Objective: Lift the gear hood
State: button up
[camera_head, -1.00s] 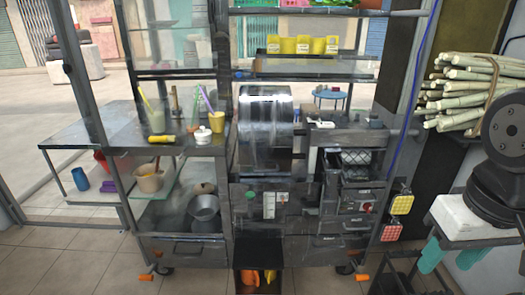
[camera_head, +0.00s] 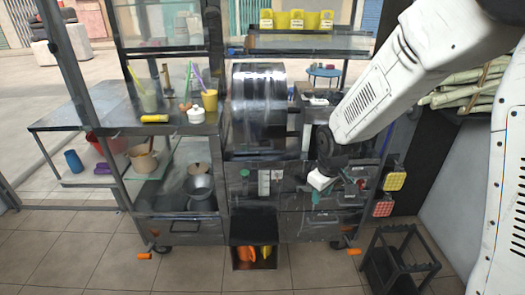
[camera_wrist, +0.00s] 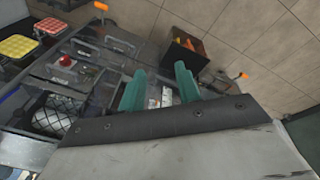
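The gear hood (camera_head: 258,105) is a shiny, curved metal cover in the middle of the press stand in the head view. It looks lowered. My white arm reaches in from the right. My gripper (camera_wrist: 160,75) shows two teal fingers standing apart in the wrist view, with nothing between them. The front panel with white switch plates (camera_head: 270,180) lies beyond the fingers. In the head view the gripper end is to the right of and below the hood, apart from it, and its fingers are hard to make out. I cannot pick out the hood in the wrist view.
A white lidded pot (camera_head: 196,115) and a yellow cup (camera_head: 210,100) stand on the left counter. A red button (camera_wrist: 66,61) is on the panel. Yellow (camera_head: 394,181) and red (camera_head: 383,208) pads are at the right. A black rack (camera_head: 400,262) stands on the floor. Front floor is clear.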

jog(key=w+a+f+n+t+y, duration=0.25)
jog(key=w+a+f+n, duration=0.2)
jog(key=w+f, duration=0.35)
jog(key=w+a+f+n+t+y, duration=0.1)
jog(key=w+a+f+n+t, duration=0.35)
jog(key=w, duration=0.55)
jog(key=w+a+r+n+t+y, duration=0.3)
jog(key=w+a+r+n+t, duration=0.15)
jog(key=w+r, duration=0.3)
jog(key=w+a, duration=0.2)
jog(key=w, duration=0.3)
jog(key=shift+w+a+f+n+t, duration=0.3)
jog(key=shift+w+a+n+t, duration=0.05)
jog(key=shift+w+t, duration=0.1)
jog(key=shift+s, duration=0.1)
grip_shut()
